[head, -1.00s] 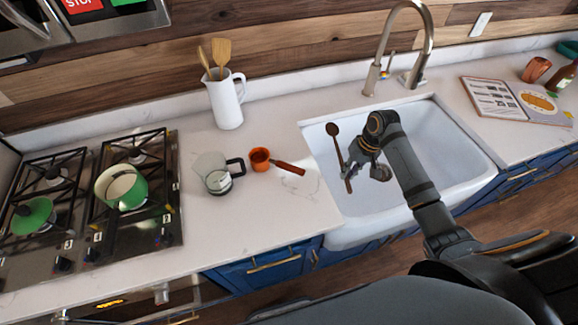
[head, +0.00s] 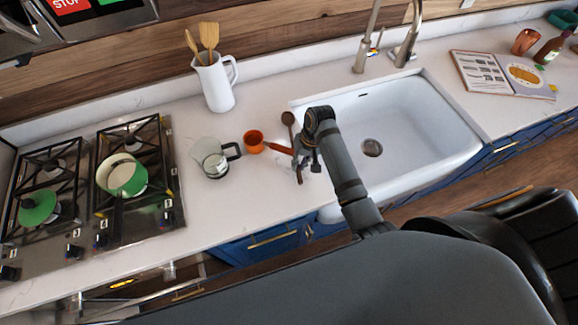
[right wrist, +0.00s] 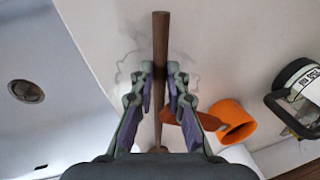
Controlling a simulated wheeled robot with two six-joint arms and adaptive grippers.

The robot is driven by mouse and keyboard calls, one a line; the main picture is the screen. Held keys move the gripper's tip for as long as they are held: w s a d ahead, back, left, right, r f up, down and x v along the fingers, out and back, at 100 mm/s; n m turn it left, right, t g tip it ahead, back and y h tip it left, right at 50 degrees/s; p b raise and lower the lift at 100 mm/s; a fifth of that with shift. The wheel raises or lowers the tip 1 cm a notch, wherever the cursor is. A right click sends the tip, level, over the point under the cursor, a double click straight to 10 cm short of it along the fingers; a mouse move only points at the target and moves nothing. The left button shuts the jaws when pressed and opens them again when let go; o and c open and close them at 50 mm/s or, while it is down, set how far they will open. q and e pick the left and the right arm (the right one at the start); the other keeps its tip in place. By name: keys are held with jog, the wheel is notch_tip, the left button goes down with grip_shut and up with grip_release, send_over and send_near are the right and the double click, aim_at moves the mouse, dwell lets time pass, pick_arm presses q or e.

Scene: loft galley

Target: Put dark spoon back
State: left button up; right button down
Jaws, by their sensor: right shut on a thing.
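The dark spoon (head: 288,119) is in my right gripper (head: 304,165), over the counter strip beside the sink's left rim. Its bowl points toward the wall in the head view. In the right wrist view the spoon's handle (right wrist: 161,40) runs between the fingers of my right gripper (right wrist: 160,80), which is shut on it. A white pitcher (head: 218,88) with wooden utensils (head: 209,36) stands upright on the counter at the back, left of the spoon. My left gripper is out of view.
An orange cup (head: 253,141) with a brown handle lies close left of my gripper, with a glass press (head: 212,160) beyond it. The white sink (head: 420,115) is empty, with a tall faucet behind. A stove with a green pot (head: 122,176) is at left.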

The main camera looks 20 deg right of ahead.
aim_at(286, 174)
jog(key=a+p, duration=0.2)
jog(key=a, duration=0.1)
jog(key=shift+s+a+f, duration=0.1)
jog(key=shift+a+f, duration=0.05)
jog(key=shift+a, duration=0.25)
jog(key=shift+f, duration=0.35)
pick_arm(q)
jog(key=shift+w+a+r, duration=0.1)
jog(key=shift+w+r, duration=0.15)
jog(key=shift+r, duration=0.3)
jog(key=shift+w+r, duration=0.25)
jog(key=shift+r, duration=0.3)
pick_arm(e)
jog(key=c, duration=1.6)
grip_release()
jog(key=shift+d, duration=0.15)
jog(key=shift+o, duration=1.3)
